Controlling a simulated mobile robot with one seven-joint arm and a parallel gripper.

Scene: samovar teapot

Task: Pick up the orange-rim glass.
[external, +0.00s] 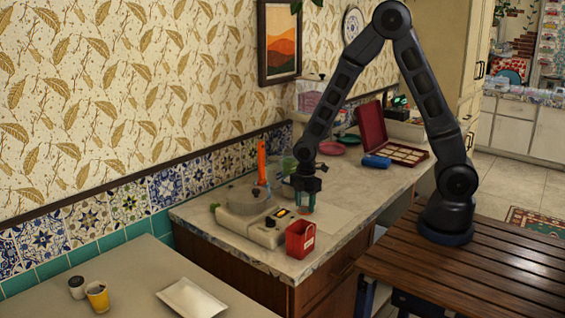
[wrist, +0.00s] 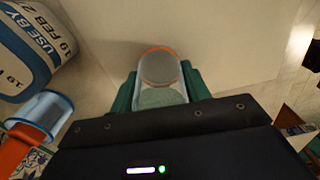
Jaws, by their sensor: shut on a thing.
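The orange-rim glass (wrist: 160,66) is between the two green fingers of my gripper (wrist: 160,84) in the wrist view. Its orange rim faces away from the wrist, and I see clear walls with a pale greenish inside. The fingers are shut on its sides, and the dark gripper body hides its near end. In the external view my gripper (external: 306,190) points down over the counter, behind the red container. The glass is too small there to make out clearly, so I cannot tell whether it touches the counter.
A red container (external: 300,239) stands just in front of my gripper, and a pale appliance with a pot (external: 246,226) is to its left. The wrist view shows a blue-rimmed glass (wrist: 44,112) and a "USE BY" labelled item (wrist: 35,45) at left. Counter right of my gripper is clear.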

